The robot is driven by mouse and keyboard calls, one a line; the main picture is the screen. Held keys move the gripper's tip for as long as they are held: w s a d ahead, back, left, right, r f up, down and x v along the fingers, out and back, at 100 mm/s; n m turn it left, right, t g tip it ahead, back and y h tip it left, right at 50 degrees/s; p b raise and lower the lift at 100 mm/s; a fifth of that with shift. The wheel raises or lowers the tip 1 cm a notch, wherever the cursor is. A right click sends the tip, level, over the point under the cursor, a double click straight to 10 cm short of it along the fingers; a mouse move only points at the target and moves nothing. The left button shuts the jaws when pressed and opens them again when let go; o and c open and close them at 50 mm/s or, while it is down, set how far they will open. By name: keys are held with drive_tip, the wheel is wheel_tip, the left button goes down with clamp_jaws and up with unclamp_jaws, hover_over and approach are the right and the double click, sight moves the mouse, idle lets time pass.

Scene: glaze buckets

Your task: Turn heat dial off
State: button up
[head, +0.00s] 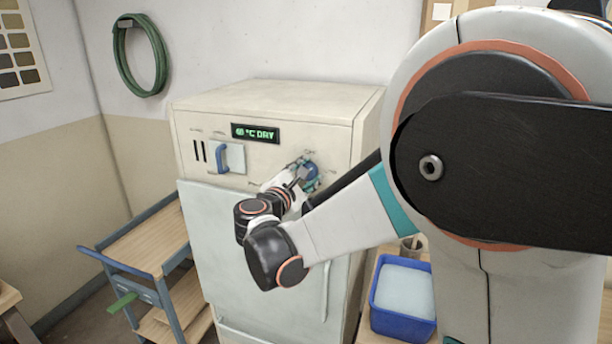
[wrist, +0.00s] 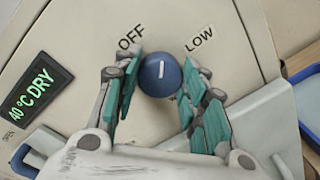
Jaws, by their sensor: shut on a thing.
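The heat dial (wrist: 160,76) is a round blue knob with a short white mark, on the cream cabinet (head: 280,100). In the wrist view the mark points up the picture, between the OFF label (wrist: 131,37) and the LOW label (wrist: 200,39). The dial (head: 311,172) also shows in the head view, partly covered by my gripper. My gripper (wrist: 157,85) has its teal-padded fingers on both sides of the dial and is shut on it.
A green-lit display (head: 255,133) reads "°C DRY" in the head view, left of the dial. A blue handle (head: 222,158) sticks out below it. A wooden-shelved cart (head: 140,245) stands left; a blue bucket (head: 402,318) stands right.

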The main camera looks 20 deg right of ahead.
drive_tip(key=shift+a+f+n+b, duration=0.1)
drive_tip(key=shift+n+b, duration=0.1)
drive_tip(key=shift+n, duration=1.8)
drive_tip(key=shift+f+n+b, duration=0.1)
drive_tip(key=shift+n+b, duration=0.1)
drive_tip(key=shift+n, duration=1.8)
drive_tip(key=o, duration=1.1)
drive_tip(key=shift+r, duration=0.1)
drive_tip(key=shift+c, duration=0.2)
drive_tip(key=shift+a, duration=0.1)
drive_tip(key=v, duration=0.7)
drive_tip(key=shift+s, duration=0.2)
drive_tip(key=shift+a, duration=0.1)
